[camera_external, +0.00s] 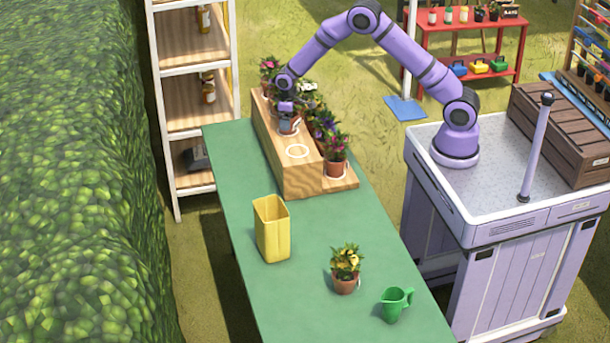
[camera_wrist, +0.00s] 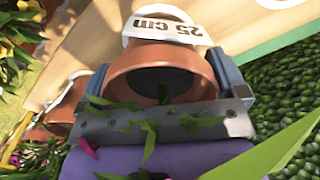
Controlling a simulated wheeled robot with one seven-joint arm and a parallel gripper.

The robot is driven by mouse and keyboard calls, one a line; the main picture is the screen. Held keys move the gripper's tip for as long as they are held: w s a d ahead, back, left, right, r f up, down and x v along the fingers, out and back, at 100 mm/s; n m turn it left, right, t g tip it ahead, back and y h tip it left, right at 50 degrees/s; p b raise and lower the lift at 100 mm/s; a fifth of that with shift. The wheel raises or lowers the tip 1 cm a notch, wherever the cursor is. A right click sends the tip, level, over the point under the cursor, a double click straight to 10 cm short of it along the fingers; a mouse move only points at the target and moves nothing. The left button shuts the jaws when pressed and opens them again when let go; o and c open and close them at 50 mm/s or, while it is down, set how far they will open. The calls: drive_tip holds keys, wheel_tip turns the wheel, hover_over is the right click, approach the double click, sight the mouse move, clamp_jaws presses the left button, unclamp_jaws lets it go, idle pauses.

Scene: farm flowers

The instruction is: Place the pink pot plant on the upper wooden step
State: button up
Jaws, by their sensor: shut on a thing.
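My gripper (camera_external: 287,108) is over the upper wooden step (camera_external: 270,122), shut on a terracotta pot (camera_external: 289,126). In the wrist view the gripper (camera_wrist: 163,78) has a finger on each side of this pot (camera_wrist: 160,82), which carries a white "25 cm" label. Green leaves and one pink petal (camera_wrist: 88,146) show near it; most of its bloom is hidden, so I cannot tell its colour. I cannot tell whether the pot touches the step. A white ring (camera_external: 297,151) marks the upper step nearer the camera. A pink-flowered pot plant (camera_external: 336,150) stands on the lower step.
Several other potted plants stand along the lower step, close to my gripper. On the green table (camera_external: 300,305) are a yellow container (camera_external: 271,230), a yellow-flowered pot plant (camera_external: 345,268) and a green jug (camera_external: 395,304). A white-framed shelf (camera_external: 190,80) stands behind.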

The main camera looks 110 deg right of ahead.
drive_tip(key=shift+f, duration=0.1)
drive_tip(key=o, duration=0.9)
